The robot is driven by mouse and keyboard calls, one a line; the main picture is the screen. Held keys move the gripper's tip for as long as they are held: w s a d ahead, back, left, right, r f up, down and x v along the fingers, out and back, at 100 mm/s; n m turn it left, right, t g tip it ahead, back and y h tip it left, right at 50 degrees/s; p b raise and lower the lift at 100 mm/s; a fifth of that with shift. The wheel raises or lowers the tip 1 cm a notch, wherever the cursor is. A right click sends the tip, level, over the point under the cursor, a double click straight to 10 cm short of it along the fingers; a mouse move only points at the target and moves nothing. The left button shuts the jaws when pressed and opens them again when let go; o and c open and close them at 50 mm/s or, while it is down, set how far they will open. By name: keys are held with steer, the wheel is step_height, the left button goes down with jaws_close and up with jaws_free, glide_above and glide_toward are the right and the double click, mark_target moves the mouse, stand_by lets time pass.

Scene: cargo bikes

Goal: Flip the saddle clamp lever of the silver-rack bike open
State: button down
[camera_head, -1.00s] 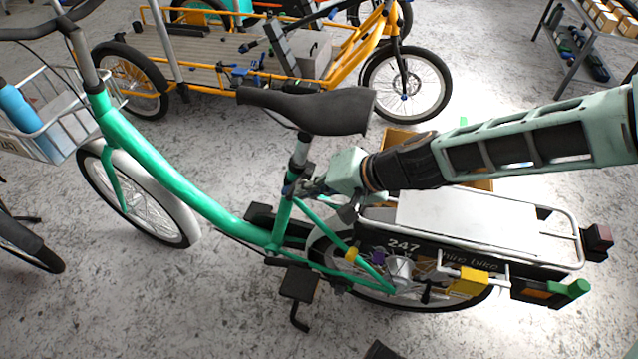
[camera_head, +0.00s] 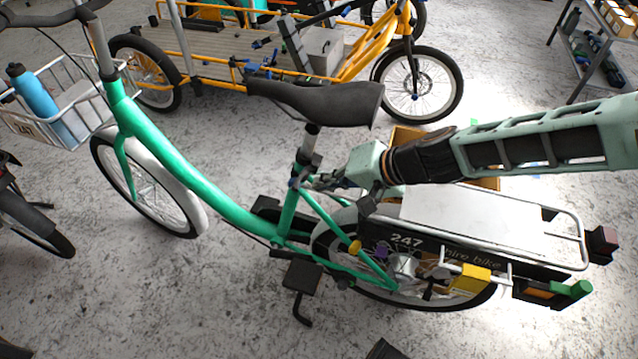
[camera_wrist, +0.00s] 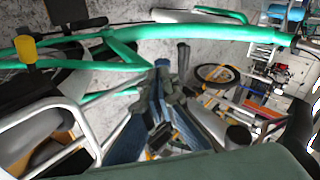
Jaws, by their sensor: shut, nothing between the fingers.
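The silver-rack bike has a green frame (camera_head: 160,152), a black saddle (camera_head: 335,104) and a silver rear rack (camera_head: 560,212). My gripper (camera_head: 316,182) points left at the clamp from just behind the seat tube, above the front of the rack. Its fingers are together and empty; contact with the lever cannot be told. The wrist view shows the fingers (camera_wrist: 165,100) below the green frame tube (camera_wrist: 180,31).
A yellow cargo bike (camera_head: 345,62) stands behind the saddle. A front basket (camera_head: 85,105) holds a blue bottle. A cardboard box (camera_head: 405,136) is behind my wrist. A shelf (camera_head: 600,50) stands at back right.

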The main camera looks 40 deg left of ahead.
steer(key=s+d+p+v, duration=0.1)
steer(key=p+v, duration=0.2)
steer(key=v, duration=0.7)
steer(key=shift+w+d+f, duration=0.15)
steer(key=shift+d, duration=0.2)
